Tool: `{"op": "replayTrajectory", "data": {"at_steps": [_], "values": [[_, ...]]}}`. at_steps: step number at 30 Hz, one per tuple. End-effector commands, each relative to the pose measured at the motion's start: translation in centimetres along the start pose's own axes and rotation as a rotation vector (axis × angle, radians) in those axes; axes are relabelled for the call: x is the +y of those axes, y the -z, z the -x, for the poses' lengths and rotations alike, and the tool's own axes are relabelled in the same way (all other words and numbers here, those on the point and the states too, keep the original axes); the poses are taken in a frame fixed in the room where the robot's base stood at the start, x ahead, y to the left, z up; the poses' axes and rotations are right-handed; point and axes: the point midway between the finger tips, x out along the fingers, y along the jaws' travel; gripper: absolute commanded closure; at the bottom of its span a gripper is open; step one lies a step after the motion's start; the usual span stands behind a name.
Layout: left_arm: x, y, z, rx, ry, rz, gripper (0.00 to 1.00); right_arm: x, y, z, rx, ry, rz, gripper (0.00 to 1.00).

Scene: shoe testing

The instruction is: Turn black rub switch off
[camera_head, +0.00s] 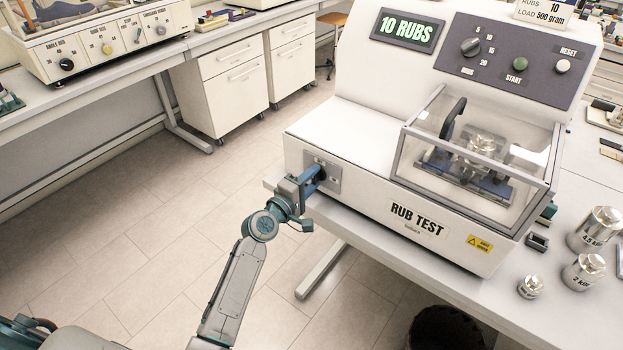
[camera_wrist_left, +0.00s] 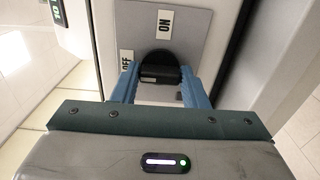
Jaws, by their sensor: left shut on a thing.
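The black rub switch (camera_wrist_left: 158,68) sits on a grey plate (camera_wrist_left: 190,40) on the rub test machine (camera_head: 345,125). The plate carries an ON label above the switch and an OFF label to its left in the left wrist view. My left gripper (camera_head: 316,176) reaches the plate at the front left of the machine. Its blue fingers (camera_wrist_left: 160,88) are shut on the switch, one on each side. The fingers partly hide the switch, and I cannot tell which label it points to. My right gripper is not in view.
The machine's display (camera_head: 407,29) reads 10 RUBS. A clear cover (camera_head: 480,150) encloses its rubbing mechanism. Metal weights (camera_head: 583,272) stand on the table at the right. Another bench with a tester (camera_head: 105,42) stands at the back left. Open floor lies left of the machine.

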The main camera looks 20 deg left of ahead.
Motion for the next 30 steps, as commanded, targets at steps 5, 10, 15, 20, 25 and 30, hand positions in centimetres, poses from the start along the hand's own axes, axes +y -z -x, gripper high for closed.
{"op": "replayTrajectory", "data": {"at_steps": [5,10,15,20,25,30], "values": [[0.0,0.0,0.0,0.0,0.0,0.005,0.83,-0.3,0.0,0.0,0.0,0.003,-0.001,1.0],[0.0,0.0,0.0,0.0,0.0,0.005,0.83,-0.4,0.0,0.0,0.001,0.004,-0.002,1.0],[0.0,0.0,0.0,0.0,0.0,0.004,0.4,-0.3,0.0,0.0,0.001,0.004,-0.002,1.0],[0.0,0.0,0.0,0.0,0.0,0.003,0.4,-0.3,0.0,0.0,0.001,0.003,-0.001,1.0],[-0.1,0.0,0.8,0.0,0.001,0.002,0.4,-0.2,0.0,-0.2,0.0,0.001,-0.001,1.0],[-0.4,0.0,3.7,0.0,0.002,0.0,0.4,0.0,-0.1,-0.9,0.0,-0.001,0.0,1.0]]}}
